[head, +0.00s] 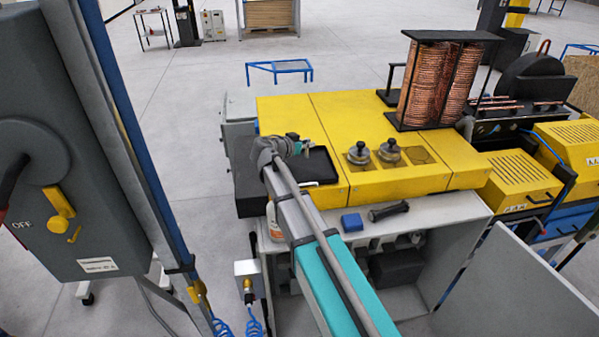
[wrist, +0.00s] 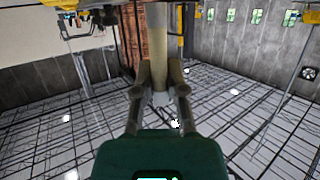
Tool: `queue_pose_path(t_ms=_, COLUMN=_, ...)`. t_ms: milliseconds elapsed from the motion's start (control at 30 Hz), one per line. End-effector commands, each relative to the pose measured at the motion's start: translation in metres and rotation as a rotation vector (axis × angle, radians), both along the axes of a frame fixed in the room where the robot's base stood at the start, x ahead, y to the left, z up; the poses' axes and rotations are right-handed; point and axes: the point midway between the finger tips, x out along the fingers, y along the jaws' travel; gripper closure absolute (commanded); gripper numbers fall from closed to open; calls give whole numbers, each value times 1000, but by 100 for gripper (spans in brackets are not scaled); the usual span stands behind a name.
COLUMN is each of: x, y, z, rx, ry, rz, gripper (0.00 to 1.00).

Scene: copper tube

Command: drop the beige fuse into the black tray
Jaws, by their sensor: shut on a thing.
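The beige fuse (wrist: 158,32) is a pale rod in the wrist view, running up from between my fingers to the top edge. My gripper (wrist: 160,82) is shut on it, with a finger on each side. In the head view my gripper (head: 302,147) is small, at the far end of my arm, over the left part of the yellow cabinet top. The black tray (head: 322,170) lies flat on that top, at its left front. My gripper appears over the tray's back left part; the height between them is hard to tell. The fuse cannot be made out in the head view.
Two round metal fittings with black knobs (head: 360,153) (head: 389,150) stand right of the tray on the yellow cabinet (head: 420,175). A tall copper coil (head: 438,85) stands behind them. A blue block (head: 352,222) and a black cylinder (head: 388,211) lie on the lower grey shelf.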

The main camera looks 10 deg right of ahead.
Motion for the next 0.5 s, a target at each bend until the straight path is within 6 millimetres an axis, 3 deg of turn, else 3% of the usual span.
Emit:
queue_pose_path(t_ms=467, x=0, y=1, z=-5, rx=0, ry=0, rz=1, gripper=100)
queue_pose_path(t_ms=500, x=0, y=1, z=-5, rx=0, ry=0, rz=1, gripper=80)
